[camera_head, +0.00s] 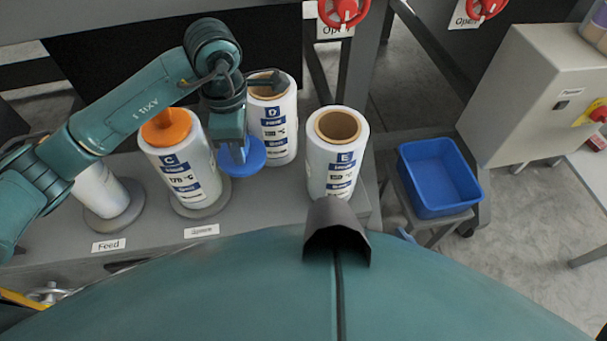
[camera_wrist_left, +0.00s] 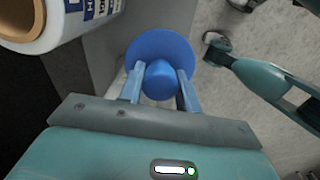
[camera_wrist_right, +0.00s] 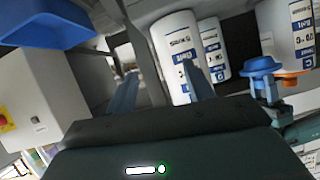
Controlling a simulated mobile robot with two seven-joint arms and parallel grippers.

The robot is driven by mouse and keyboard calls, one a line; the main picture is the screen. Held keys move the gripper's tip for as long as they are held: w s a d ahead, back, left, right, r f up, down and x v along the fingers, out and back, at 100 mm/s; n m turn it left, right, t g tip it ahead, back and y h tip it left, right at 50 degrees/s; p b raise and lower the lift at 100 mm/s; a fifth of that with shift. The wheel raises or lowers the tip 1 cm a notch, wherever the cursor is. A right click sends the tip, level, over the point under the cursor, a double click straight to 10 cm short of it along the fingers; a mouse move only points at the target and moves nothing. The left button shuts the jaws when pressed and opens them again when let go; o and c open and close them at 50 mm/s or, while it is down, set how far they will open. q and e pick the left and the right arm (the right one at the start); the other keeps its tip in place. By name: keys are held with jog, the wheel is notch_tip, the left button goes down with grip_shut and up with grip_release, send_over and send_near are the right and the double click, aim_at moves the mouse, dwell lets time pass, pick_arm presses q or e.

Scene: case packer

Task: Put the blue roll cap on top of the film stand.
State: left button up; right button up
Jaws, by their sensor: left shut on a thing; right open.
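My left gripper (camera_head: 236,142) is shut on the knob of the blue roll cap (camera_head: 247,160). The cap is held between rolls C and D; in the left wrist view the fingers (camera_wrist_left: 159,88) grip both sides of the knob (camera_wrist_left: 160,78), above the round blue disc. The cap also shows in the right wrist view (camera_wrist_right: 262,67). A film roll on a grey round stand base (camera_head: 107,213) is behind the "Feed" label; my arm hides its top. Which part is the film stand I cannot tell. My right gripper (camera_wrist_right: 162,90) is open and empty.
Roll C (camera_head: 180,165) has an orange cap (camera_head: 166,127) and stands behind the "Spare" label. Rolls D (camera_head: 276,125) and E (camera_head: 336,165) stand uncapped, with open cores. A blue bin (camera_head: 438,178) is on a stool at right. A grey cabinet (camera_head: 530,95) stands beyond it.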

aim_at(251, 153)
pick_arm(q)
jog(key=f+n, duration=0.1)
jog(key=n, duration=0.1)
jog(key=d+f+n+b, duration=0.1)
jog(key=n, duration=0.1)
jog(key=f+n+b, duration=0.1)
jog(key=f+n, duration=0.1)
jog(key=shift+w+d+f+n, duration=0.1)
jog(key=shift+w+d+n, duration=0.1)
jog(key=shift+d+n, duration=0.15)
jog(key=n, duration=0.1)
jog(key=f+n+b, duration=0.1)
jog(key=n, duration=0.1)
jog(key=shift+d+f, duration=0.25)
jog(key=shift+d, duration=0.15)
jog(key=shift+n, duration=0.25)
notch_tip(251, 153, down, 10)
jog(key=shift+r+b, duration=0.1)
jog(key=shift+b, duration=0.35)
jog(key=shift+f, duration=0.2)
pick_arm(e)
jog(key=shift+s+d+f+t, duration=0.2)
jog(key=shift+d+f+t, duration=0.05)
jog(key=shift+d+t, duration=0.45)
pick_arm(q)
jog(key=o, duration=1)
pick_arm(e)
jog(key=shift+s+f, duration=0.1)
